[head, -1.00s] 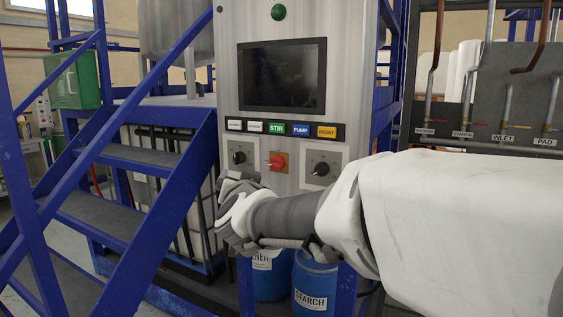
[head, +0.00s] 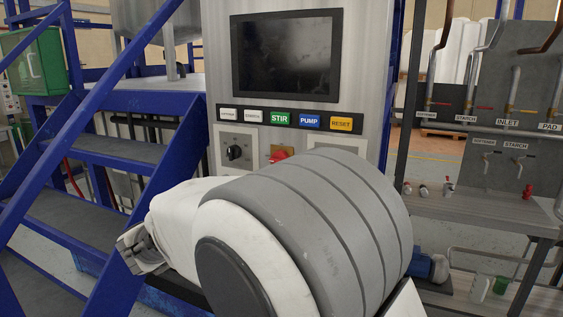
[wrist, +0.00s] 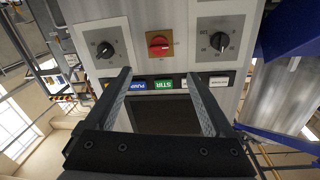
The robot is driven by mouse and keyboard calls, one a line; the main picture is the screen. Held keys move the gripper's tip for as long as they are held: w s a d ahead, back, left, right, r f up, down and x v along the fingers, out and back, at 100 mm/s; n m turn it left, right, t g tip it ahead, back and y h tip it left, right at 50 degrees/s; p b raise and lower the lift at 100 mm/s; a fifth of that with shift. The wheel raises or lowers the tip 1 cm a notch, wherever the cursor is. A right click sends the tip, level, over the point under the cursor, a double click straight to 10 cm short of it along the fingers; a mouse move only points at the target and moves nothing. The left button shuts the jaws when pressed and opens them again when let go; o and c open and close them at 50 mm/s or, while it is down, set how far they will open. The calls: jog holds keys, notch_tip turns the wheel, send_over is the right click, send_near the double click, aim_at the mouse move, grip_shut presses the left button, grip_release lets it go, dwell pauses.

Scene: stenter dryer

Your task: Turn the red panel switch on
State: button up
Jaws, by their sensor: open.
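The red panel switch (head: 279,154) is a red rotary knob on a yellowish plate, between two black dials on the grey control panel. In the head view my arm hides its lower part. In the wrist view, where the panel appears upside down, the whole red knob (wrist: 159,46) shows, with its handle lying roughly sideways. My gripper (wrist: 160,76) is open and empty, and its two fingers appear on either side below the knob, not around it. In the head view my gripper (head: 135,252) is at the lower left, partly hidden by my wrist.
The left black dial (head: 234,153) is visible; my arm covers most of the right one. Labelled buttons (head: 281,118) and a dark screen (head: 286,55) are above. Blue stairs (head: 118,160) stand left. A pipe rack with valves (head: 490,130) stands right.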

jog(key=p+x, duration=0.2)
jog(key=x, duration=1.5)
jog(key=c, duration=1.3)
